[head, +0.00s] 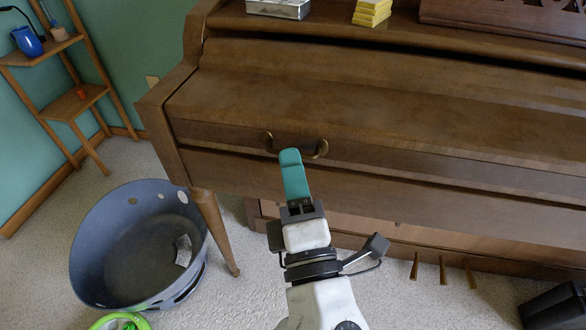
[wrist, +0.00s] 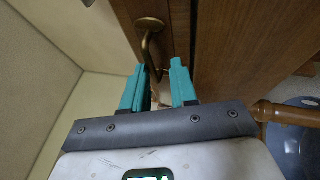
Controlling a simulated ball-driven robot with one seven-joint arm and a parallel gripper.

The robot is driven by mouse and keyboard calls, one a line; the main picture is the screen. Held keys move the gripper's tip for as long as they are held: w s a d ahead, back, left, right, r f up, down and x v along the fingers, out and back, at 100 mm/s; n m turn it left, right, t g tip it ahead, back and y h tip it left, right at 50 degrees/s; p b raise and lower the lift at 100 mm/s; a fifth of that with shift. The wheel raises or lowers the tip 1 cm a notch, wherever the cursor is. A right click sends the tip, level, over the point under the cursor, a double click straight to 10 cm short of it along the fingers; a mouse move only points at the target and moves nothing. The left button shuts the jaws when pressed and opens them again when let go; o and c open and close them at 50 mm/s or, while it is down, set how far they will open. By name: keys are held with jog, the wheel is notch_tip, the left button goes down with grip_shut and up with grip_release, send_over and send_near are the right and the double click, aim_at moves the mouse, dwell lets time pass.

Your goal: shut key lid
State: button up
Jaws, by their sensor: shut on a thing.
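The key lid (head: 380,115) is the brown wooden cover along the front of the upright piano. It lies over the keyboard, and no keys show. A dark seam runs between its front edge and the wood below; I cannot tell whether a small gap is left there. A curved brass handle (head: 321,150) sits on its front edge. My gripper (head: 290,158) is at this handle, its teal fingers hiding the handle's middle. In the wrist view, the handle (wrist: 149,45) runs down between the two fingers (wrist: 160,78), which are shut on it.
A blue-grey bin (head: 92,232) stands on the carpet, left of the piano leg (head: 214,230). A green object (head: 118,323) lies in front of it. A wooden shelf (head: 75,101) stands at the left wall. Pedals (head: 442,270) stick out below. Yellow blocks (head: 371,13) rest on top.

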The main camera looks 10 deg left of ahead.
jog(key=shift+f, duration=0.2)
jog(key=b+v, duration=0.3)
jog(key=v, duration=0.7)
jog(key=shift+s, duration=0.4)
jog(key=shift+d, duration=0.15)
